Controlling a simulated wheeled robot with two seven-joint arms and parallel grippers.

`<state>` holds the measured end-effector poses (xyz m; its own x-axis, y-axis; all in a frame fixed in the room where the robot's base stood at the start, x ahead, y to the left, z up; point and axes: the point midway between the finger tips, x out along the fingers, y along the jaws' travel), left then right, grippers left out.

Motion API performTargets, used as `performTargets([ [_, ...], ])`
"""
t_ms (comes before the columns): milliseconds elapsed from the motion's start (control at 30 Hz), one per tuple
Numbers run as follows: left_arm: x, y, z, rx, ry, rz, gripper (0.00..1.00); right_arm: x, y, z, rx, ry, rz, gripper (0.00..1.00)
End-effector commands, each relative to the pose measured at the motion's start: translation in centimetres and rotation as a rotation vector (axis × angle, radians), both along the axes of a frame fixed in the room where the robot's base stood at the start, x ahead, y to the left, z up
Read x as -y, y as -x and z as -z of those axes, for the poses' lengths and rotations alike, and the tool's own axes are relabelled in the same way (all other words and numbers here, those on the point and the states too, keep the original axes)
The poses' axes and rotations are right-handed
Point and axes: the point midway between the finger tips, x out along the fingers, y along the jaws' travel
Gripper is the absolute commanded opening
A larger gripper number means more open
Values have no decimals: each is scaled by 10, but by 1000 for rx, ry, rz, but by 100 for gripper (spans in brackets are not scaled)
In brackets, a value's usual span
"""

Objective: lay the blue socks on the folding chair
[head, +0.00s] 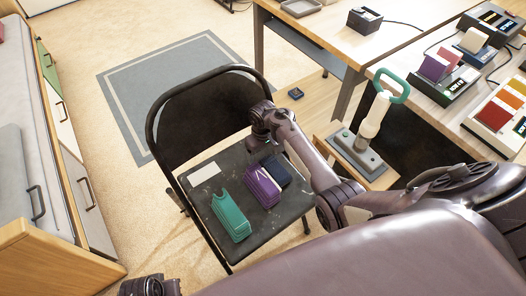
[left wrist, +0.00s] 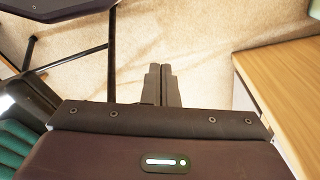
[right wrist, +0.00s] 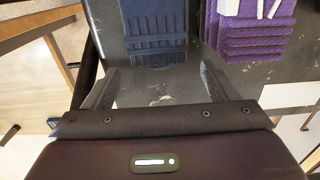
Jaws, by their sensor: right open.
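The folding chair (head: 286,209) stands open, with a black frame and dark seat. The blue socks (head: 276,170), a dark navy folded bundle, lie on its seat beside a purple bundle (head: 262,187). In the right wrist view the socks (right wrist: 153,30) lie flat, ribbed end towards my gripper. My right gripper (right wrist: 160,82) is open and empty over the seat, apart from the socks. In the head view its fingertips are hard to make out near the chair's backrest. My left gripper (left wrist: 162,85) is shut and empty above the carpet, left of the chair.
A teal bundle (head: 230,216) and a white card (head: 204,172) also lie on the seat. A cabinet (head: 75,165) stands at left. A desk (head: 320,35) and a stand with a green-handled object (head: 370,115) are at right. Carpet is clear left of the chair.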

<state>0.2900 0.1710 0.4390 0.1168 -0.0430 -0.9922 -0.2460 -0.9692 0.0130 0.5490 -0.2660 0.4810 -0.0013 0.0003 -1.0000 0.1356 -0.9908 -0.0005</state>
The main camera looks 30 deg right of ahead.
Motion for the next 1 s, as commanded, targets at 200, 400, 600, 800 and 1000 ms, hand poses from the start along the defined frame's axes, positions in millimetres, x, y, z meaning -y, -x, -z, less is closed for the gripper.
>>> performTargets([
  [200, -1, 0, 3, 5, 1, -2, 0, 0, -1, -9, 2, 0, 0, 81],
  [400, -8, 7, 38, 6, -5, -17, 0, 0, -1, -40, 4, -1, 1, 81],
  [600, -17, 19, 71, 20, -11, -33, 0, -1, -1, -79, 3, -1, 0, 81],
  [800, -25, 30, 94, 31, -18, -44, 0, -1, -1, -110, 3, -1, -1, 81],
  [1000, -28, 34, 103, 38, -19, -48, 0, 0, 0, -122, 1, 0, 0, 81],
])
